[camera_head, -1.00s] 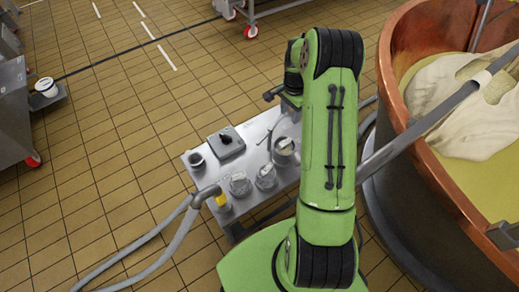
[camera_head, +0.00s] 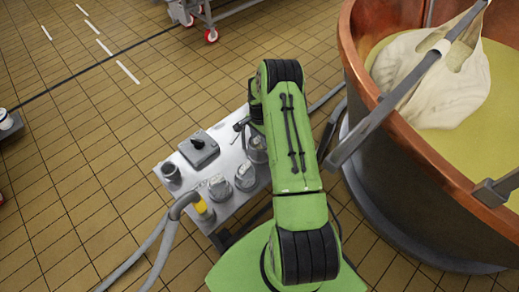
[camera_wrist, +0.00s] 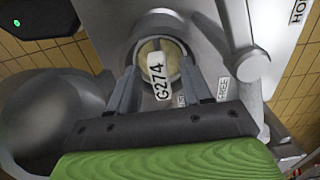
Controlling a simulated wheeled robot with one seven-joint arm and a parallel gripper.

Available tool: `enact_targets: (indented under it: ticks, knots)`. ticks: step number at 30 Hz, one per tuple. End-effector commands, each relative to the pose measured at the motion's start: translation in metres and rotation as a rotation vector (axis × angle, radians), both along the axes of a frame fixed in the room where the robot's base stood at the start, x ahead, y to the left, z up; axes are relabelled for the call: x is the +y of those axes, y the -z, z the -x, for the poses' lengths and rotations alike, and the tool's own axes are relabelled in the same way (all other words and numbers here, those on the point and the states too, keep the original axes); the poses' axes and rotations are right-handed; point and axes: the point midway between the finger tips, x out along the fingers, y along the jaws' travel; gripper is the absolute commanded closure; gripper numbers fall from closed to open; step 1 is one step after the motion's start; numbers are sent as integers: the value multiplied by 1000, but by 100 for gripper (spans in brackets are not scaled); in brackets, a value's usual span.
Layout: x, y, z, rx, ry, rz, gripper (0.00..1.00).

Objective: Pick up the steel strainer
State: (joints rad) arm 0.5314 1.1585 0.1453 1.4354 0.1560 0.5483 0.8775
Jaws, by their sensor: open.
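My gripper (camera_wrist: 160,72) is open in the wrist view. Its two fingers stand either side of a round steel vessel with a pale inside (camera_wrist: 146,48) and a white tag reading G274. I cannot tell whether the fingers touch it. I cannot tell for certain which piece is the steel strainer. A large dark grey rounded bowl shape (camera_wrist: 58,105) lies left of the fingers. In the head view, several small steel vessels (camera_head: 245,177) stand on a steel table (camera_head: 232,205). My arm hides the gripper there.
A large copper vat (camera_head: 365,60) stands close on the right. The tiled floor at left is mostly open. A wheeled frame (camera_head: 215,18) is behind.

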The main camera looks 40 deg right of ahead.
Motion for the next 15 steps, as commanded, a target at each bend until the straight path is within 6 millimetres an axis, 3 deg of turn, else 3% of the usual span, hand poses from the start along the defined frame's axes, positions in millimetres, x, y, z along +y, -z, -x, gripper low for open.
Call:
enact_targets:
  ticks: [6, 15]
  knots:
    - [0, 4, -1, -2, 0, 2, 51]
    - [0, 4, 0, -2, 0, 1, 96]
